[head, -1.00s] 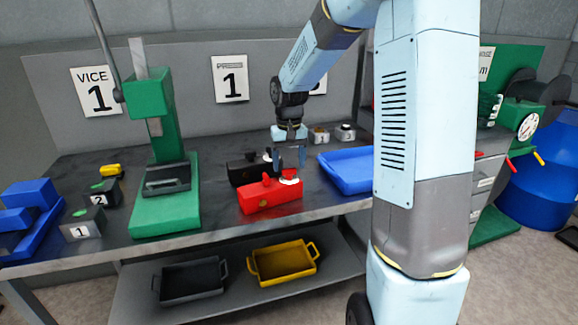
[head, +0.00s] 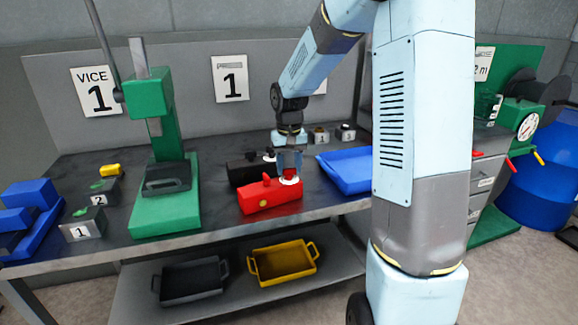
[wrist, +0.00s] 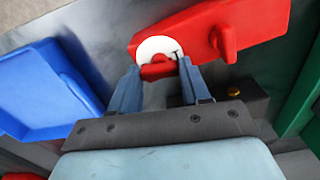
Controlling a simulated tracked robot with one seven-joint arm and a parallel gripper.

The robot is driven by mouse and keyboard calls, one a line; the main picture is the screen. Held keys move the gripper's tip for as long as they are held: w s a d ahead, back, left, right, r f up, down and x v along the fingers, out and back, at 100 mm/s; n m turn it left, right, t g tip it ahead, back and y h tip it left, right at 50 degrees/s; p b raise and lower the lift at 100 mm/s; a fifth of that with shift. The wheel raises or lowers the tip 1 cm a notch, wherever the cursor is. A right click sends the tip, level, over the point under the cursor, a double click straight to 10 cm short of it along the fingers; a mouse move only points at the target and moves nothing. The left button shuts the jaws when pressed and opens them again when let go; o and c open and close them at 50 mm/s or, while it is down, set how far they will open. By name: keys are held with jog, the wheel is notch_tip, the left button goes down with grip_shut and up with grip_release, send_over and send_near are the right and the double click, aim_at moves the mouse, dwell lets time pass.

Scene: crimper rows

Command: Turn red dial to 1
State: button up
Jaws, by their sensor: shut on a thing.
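The red box (head: 268,198) sits on the bench near its front edge. At its right end is a white disc with a red dial (wrist: 158,68) on it. My gripper (wrist: 157,72) is over that end, fingers pointing down. Its two fingers are shut on the red dial, one on each side. In the head view the gripper (head: 289,174) partly hides the dial. The marks on the disc are too small to read, so I cannot tell the dial's setting.
A black box (head: 242,172) stands just behind the red one. A blue tray (head: 345,184) lies close on the right. A green press (head: 165,215) stands to the left. Small grey blocks (head: 318,138) are behind. Bare bench top lies between the press and the red box.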

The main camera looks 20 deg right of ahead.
jog(key=shift+c, duration=0.8)
jog(key=shift+n, duration=0.5)
jog(key=o, duration=1.1)
jog(key=shift+c, duration=0.2)
notch_tip(320, 180, up, 14)
jog(key=shift+f, duration=0.15)
